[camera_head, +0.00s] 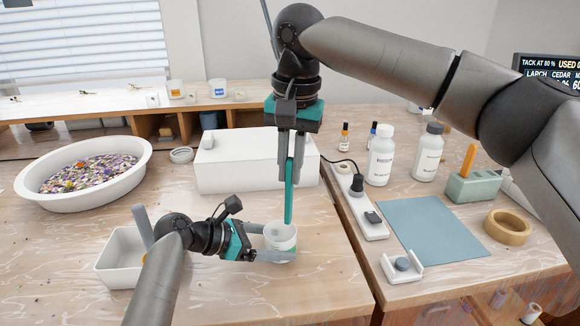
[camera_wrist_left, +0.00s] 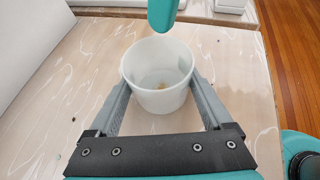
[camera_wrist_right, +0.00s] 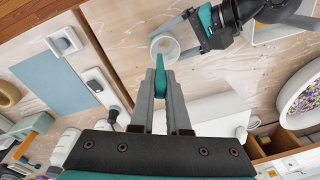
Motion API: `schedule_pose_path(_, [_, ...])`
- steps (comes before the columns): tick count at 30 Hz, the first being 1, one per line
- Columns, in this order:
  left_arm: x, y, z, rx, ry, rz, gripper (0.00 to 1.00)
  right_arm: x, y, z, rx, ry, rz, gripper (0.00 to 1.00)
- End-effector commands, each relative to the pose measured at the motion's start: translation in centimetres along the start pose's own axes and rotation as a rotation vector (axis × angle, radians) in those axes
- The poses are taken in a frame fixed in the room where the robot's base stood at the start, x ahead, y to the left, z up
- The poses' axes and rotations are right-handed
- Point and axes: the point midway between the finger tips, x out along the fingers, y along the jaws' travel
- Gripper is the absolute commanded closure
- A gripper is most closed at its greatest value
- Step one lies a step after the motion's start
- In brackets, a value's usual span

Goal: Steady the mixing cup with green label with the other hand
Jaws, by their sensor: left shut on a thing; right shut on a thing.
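The white mixing cup (camera_head: 283,238) stands upright on the wooden table, with a bit of green label low on its side in the head view. My left gripper (camera_head: 278,246) is shut around the cup from the left, one finger on each side. In the left wrist view the cup (camera_wrist_left: 158,98) sits between both fingers, with a small yellowish spot inside. My right gripper (camera_head: 291,172) points down above the cup, shut on a teal stick (camera_head: 289,202). The stick's lower end is at the cup's mouth; I cannot tell whether it touches the cup.
A white bin (camera_head: 112,262) stands left of my left gripper, and a white box (camera_head: 235,180) behind the cup. A large bowl of colourful flakes (camera_head: 130,182) is at the far left. Bottles (camera_head: 380,160), a blue mat (camera_head: 430,228) and a tape roll (camera_head: 507,228) lie to the right.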

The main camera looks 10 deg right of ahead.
Motion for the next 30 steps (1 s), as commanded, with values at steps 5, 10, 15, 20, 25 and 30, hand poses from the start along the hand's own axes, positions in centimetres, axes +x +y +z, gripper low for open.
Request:
schedule_pose_path(5, [0.0,0.0,0.0,0.000,0.000,0.000,0.83,0.0,0.0,0.0,0.000,0.000,0.000,1.00])
schedule_pose_path(10, [0.0,0.0,0.0,0.000,0.000,0.000,0.83,0.0,0.0,0.0,0.000,0.000,0.000,1.00])
schedule_pose_path(15, [0.0,0.0,0.0,0.000,0.000,0.000,0.83,0.2,-0.1,0.0,0.001,-0.008,0.003,1.00])
schedule_pose_path(20, [0.0,0.0,0.0,0.000,0.000,0.000,0.83,1.4,-0.3,-0.1,0.004,-0.043,0.017,1.00])
schedule_pose_path(25, [0.0,0.0,0.0,0.000,0.000,0.000,0.83,3.2,-0.5,-0.1,0.006,-0.103,0.041,1.00])
schedule_pose_path(30, [0.0,0.0,0.0,0.000,0.000,0.000,0.83,4.7,-0.7,-0.3,0.009,-0.150,0.062,1.00])
